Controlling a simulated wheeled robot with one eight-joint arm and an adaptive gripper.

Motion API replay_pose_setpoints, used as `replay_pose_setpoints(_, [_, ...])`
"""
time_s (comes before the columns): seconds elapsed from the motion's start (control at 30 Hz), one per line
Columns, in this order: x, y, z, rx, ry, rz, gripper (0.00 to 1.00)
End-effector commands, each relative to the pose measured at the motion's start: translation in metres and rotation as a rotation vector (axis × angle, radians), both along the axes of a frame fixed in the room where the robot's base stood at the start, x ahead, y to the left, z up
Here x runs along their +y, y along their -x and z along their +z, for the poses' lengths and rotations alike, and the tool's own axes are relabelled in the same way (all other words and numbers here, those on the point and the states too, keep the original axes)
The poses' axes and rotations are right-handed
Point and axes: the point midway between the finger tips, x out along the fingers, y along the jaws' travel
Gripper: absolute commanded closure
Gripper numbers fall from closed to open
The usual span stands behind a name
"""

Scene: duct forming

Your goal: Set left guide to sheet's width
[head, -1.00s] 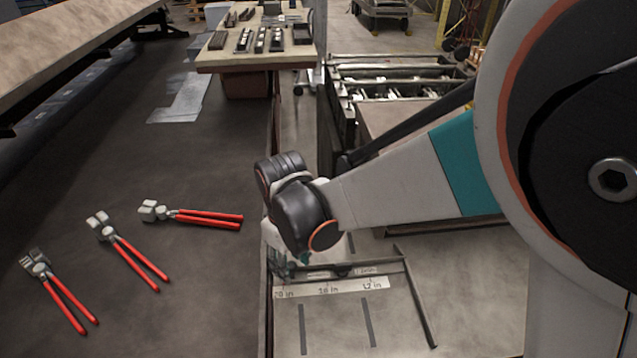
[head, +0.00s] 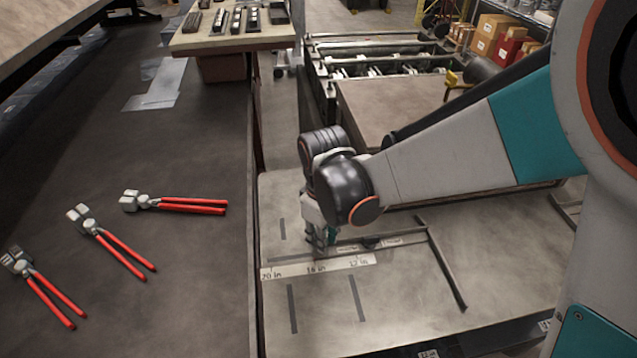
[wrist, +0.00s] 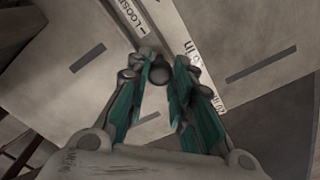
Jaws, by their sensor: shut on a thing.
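The guide shows in the head view as a dark angled bar (head: 443,262) joined to a crossbar (head: 405,238) with small labels and a dark knob-like part (head: 370,243). The crossbar lies just behind a pale scale (head: 335,267) marked 20, a middle figure and 12 in. My gripper (head: 318,243) points down at the crossbar's left end, near the middle figure. In the wrist view my green fingers (wrist: 166,85) are shut around a dark round knob (wrist: 158,72), beside a label reading "Loosen" (wrist: 143,27).
Several red-handled pliers, one of them here (head: 175,204), lie on the dark bench (head: 190,270) at left. Flat grey sheets (head: 155,85) lie farther back. A tool table (head: 235,40) stands behind. Dark strips (head: 292,308) mark the grey bed, which is otherwise clear in front.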

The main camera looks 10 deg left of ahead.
Motion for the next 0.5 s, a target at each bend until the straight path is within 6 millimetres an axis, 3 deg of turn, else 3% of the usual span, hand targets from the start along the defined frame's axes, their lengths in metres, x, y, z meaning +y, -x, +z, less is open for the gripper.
replay_pose_setpoints(0.23, [-0.0012, -0.0001, -0.0001, 0.0, 0.004, 0.0, 1.0])
replay_pose_setpoints(0.27, [-0.0011, -0.0001, -0.0001, 0.0, 0.003, 0.0, 0.74])
replay_pose_setpoints(0.33, [-0.0009, 0.0, -0.0001, 0.0, 0.002, 0.0, 0.58])
replay_pose_setpoints(0.5, [-0.0003, 0.0, 0.0, 0.0, 0.001, 0.0, 0.58])
